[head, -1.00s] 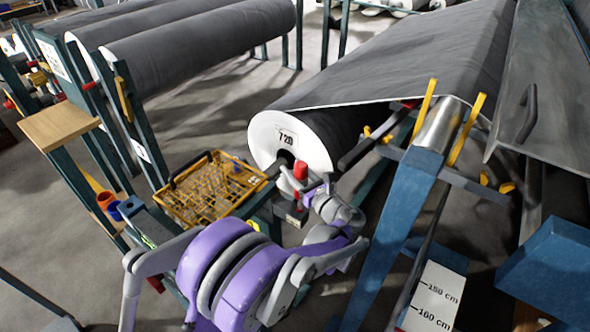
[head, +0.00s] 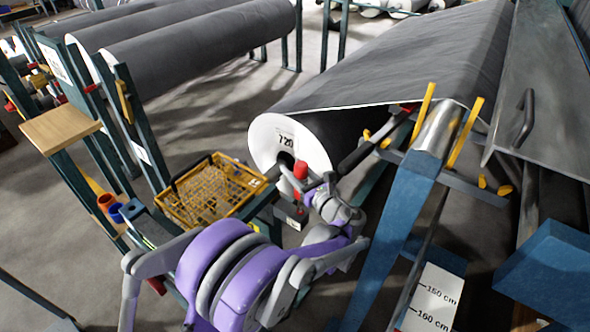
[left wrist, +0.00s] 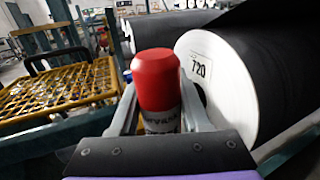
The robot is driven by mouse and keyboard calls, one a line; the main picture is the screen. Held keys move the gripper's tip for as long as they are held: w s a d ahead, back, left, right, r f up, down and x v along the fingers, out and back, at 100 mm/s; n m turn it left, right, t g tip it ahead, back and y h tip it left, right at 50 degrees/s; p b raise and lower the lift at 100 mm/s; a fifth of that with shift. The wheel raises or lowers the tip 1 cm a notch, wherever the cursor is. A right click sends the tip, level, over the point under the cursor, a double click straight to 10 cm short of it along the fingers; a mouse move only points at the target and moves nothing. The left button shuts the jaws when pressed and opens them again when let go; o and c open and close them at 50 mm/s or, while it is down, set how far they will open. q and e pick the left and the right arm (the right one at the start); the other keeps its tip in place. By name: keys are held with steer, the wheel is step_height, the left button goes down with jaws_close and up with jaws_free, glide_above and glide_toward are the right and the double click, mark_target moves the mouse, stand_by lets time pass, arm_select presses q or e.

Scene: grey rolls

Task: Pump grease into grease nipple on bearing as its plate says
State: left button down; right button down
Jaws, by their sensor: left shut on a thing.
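My left gripper (head: 312,190) is at the near end of the large grey roll, just in front of its core. In the left wrist view its two fingers (left wrist: 160,120) are shut on a red-capped cylinder (left wrist: 157,85) with a grey, printed body, standing about upright. Its red cap also shows in the head view (head: 300,170). A small dark grey block with a pale label (head: 292,217) sits below the gripper on the stand; I cannot tell whether it is the bearing. I cannot make out a grease nipple or a readable plate. My right gripper is not in view.
The large roll's white end (head: 268,140) is close beside the gripper. A yellow wire basket (head: 210,190) stands to its left, also in the left wrist view (left wrist: 60,90). A blue post (head: 395,225) rises to the right. A wooden shelf (head: 60,127) is farther left.

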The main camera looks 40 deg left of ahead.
arm_select(q)
steer(key=shift+f+b, duration=0.35)
steer(key=shift+f, duration=0.1)
stand_by(1.3)
steer(key=shift+r+p, duration=0.3)
steer(key=shift+r, duration=0.2)
steer(key=shift+f+b, duration=0.3)
steer(key=shift+f, duration=0.1)
stand_by(1.7)
steer(key=shift+r+p, duration=0.3)
steer(key=shift+r, duration=0.1)
steer(key=shift+f+b, duration=0.5)
steer(key=shift+f, duration=0.1)
stand_by(1.2)
steer(key=shift+r, duration=0.1)
steer(key=shift+r+p, duration=0.45)
steer(key=shift+r, duration=0.2)
stand_by(0.4)
